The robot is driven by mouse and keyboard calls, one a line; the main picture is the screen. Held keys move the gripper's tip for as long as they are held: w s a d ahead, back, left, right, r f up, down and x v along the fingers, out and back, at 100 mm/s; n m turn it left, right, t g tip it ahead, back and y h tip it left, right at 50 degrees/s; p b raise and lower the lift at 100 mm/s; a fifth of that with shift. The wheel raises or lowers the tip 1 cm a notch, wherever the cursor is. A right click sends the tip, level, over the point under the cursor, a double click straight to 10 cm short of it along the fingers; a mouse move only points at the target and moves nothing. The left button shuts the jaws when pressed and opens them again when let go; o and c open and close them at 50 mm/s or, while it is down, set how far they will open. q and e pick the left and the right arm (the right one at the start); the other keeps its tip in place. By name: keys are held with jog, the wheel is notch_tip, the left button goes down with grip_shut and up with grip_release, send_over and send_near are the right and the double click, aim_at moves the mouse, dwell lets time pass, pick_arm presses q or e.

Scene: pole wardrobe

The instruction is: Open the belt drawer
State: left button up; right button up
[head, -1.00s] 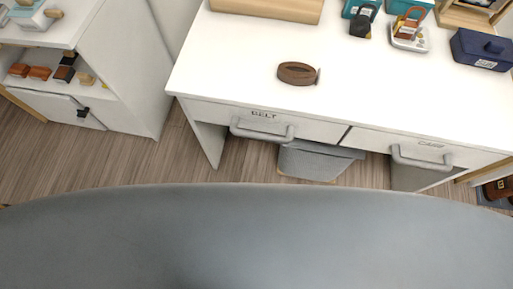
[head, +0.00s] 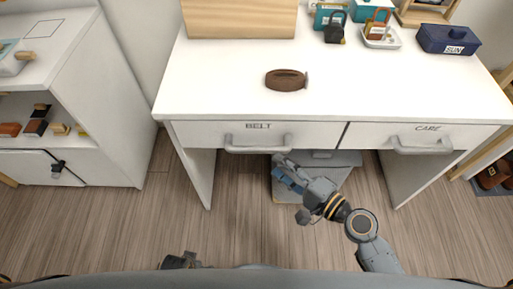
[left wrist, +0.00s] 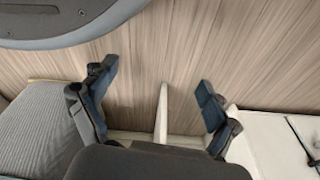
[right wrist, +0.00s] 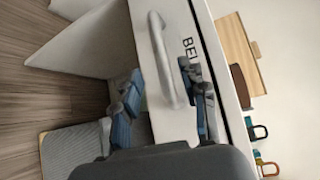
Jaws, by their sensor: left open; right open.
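The belt drawer (head: 215,134) is at the left of the white desk's front, under a BELT label, and looks shut. Its grey bar handle (head: 256,147) shows in the head view and in the right wrist view (right wrist: 158,42). My right gripper (head: 284,166) is just below and in front of the handle's right end. In the right wrist view my right gripper (right wrist: 162,76) is open, with the handle between its two fingers; contact cannot be told. My left gripper (left wrist: 155,92) is open and empty above the floor; only a dark bit of the left arm shows in the head view.
A brown rolled belt (head: 286,80) lies on the desktop (head: 220,90). The CARE drawer (head: 365,135) is to the right. A white shelf cabinet (head: 100,120) stands at the left, with bare floor between.

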aim_at(256, 150)
jog(key=x, duration=0.8)
jog(key=shift+p, duration=0.35)
pick_arm(q)
jog(key=shift+s+a+f, duration=0.2)
jog(key=shift+s+f, duration=1)
jog(key=shift+f, duration=0.1)
pick_arm(e)
jog(key=shift+w+a+f, duration=0.1)
jog(key=shift+w+a, duration=0.35)
grip_shut()
